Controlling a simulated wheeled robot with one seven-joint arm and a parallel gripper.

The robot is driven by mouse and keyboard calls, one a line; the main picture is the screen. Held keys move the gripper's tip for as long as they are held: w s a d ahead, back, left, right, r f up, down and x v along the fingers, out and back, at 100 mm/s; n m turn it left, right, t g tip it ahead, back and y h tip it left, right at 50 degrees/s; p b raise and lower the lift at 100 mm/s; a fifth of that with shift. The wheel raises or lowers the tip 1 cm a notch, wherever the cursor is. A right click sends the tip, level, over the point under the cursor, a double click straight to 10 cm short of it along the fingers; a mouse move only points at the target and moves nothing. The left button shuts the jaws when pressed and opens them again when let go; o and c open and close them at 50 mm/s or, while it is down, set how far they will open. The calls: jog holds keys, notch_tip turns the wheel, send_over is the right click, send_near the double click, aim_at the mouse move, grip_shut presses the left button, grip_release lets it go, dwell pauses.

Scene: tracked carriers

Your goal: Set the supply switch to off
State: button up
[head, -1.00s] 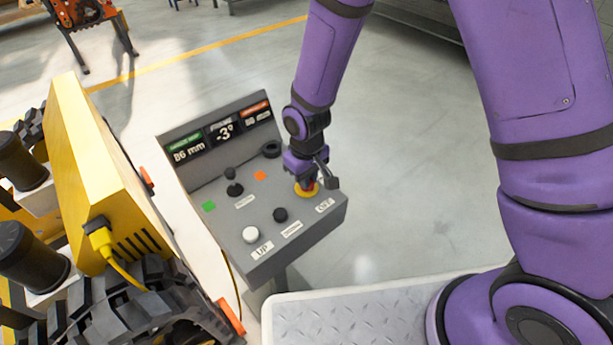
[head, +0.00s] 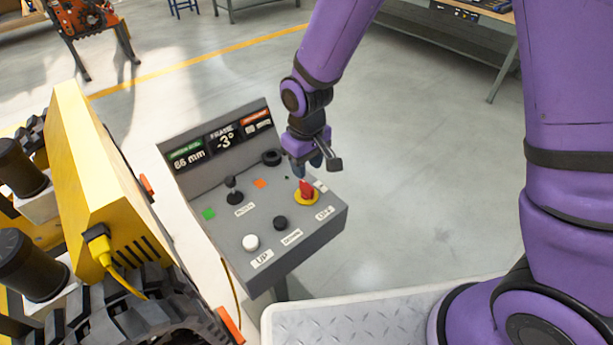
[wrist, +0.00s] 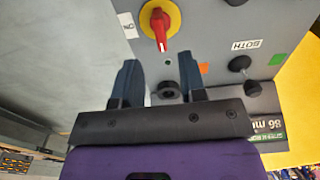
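The supply switch (head: 306,190) is a red rotary handle on a round yellow plate, near the right edge of a grey control panel. It also shows at the top of the wrist view (wrist: 160,28), its red handle pointing down toward my gripper. A white label (head: 325,213) that seems to read OFF sits in front of the switch. A second small label (wrist: 128,25) lies beside the plate, its text too unclear to read. My gripper (head: 315,166) is just behind and above the switch. In the wrist view its two fingers (wrist: 160,75) are apart and empty, clear of the handle.
The grey panel (head: 222,235) also carries a white button (head: 250,242), a black button (head: 281,222), a black joystick (head: 234,190) and a black knob (head: 271,158). A yellow tracked machine (head: 110,175) stands close at left. Floor right of the panel is clear.

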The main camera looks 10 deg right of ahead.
aim_at(307, 184)
notch_tip(307, 184, up, 4)
jog(key=shift+f, duration=0.25)
dwell(0.4)
jog(key=s+d+r+m+t, duration=0.1)
jog(key=s+d+r+m, duration=0.1)
jog(key=d+r, duration=0.6)
jog(key=s+d+r+m+t, duration=0.1)
jog(key=s+d+r+t, duration=0.1)
jog(key=d+r, duration=0.6)
jog(key=s+d+r+m+t, duration=0.1)
jog(key=s+d+r+m, duration=0.1)
jog(key=s+d+r, duration=0.2)
jog(key=s+d+r+m+t, duration=0.1)
jog(key=s+d+r, duration=0.3)
jog(key=s, duration=0.6)
notch_tip(307, 184, up, 3)
jog(key=shift+s+d+f+m, duration=0.2)
jog(key=shift+s+d+m, duration=0.1)
jog(key=shift+m, duration=0.1)
dwell(1.3)
